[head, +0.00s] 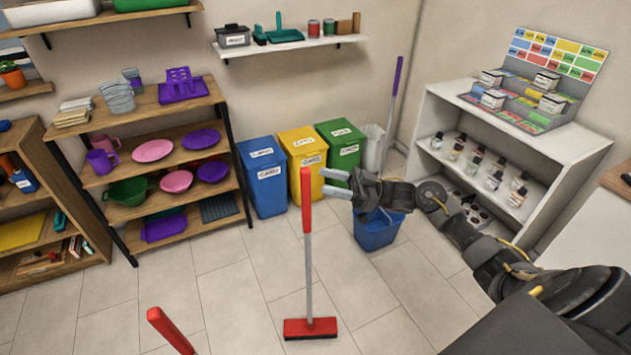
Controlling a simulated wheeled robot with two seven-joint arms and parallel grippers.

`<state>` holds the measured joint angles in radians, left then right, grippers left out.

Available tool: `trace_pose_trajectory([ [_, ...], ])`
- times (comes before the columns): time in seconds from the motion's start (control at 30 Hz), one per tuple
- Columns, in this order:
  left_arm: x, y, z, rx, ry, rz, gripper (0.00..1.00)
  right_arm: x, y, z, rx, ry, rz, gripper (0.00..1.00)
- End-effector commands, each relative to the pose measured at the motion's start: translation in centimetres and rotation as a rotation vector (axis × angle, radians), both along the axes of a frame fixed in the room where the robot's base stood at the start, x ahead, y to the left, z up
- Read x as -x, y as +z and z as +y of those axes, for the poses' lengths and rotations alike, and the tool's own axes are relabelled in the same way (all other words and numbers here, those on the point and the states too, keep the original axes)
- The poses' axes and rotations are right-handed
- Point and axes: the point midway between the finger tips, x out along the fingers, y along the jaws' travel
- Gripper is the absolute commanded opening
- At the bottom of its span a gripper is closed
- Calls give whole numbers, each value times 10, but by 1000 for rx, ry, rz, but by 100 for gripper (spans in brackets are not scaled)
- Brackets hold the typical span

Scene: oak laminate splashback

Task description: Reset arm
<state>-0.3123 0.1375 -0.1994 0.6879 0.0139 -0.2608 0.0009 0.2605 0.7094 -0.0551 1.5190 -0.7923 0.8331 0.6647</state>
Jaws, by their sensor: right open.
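My right arm (470,235) reaches in from the lower right corner toward the middle of the picture. Its gripper (330,182) is open, with two light fingers pointing left and nothing between them. The fingertips appear just right of a red-handled broom (308,250), with a small gap in the picture; the depth between them is hard to judge. The broom stands upright with its red head (310,328) on the floor. My left gripper is not in view.
Blue (263,175), yellow (303,165) and green (341,155) bins stand at the wall. A blue bucket (378,232) sits behind my right gripper. A white shelf (520,145) with bottles is at right. Another red handle (170,330) shows at the bottom. Tiled floor at left is clear.

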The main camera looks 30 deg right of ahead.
Motion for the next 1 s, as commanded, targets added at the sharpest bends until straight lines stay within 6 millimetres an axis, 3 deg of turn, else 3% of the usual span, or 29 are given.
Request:
trace_pose_trajectory([
  [0.17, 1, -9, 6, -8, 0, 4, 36, 13, -13, -29, 2, -2, -1, 49],
  [0.3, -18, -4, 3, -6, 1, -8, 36, 20, -17, -42, 2, -2, -1, 49],
  [0.77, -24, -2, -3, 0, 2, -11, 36, 23, -16, -48, -1, 0, -3, 49],
  [0.87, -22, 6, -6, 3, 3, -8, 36, 23, -7, -47, 0, 0, -4, 49],
  [1.0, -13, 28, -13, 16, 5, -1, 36, 23, 20, -47, 0, 0, -4, 49],
])
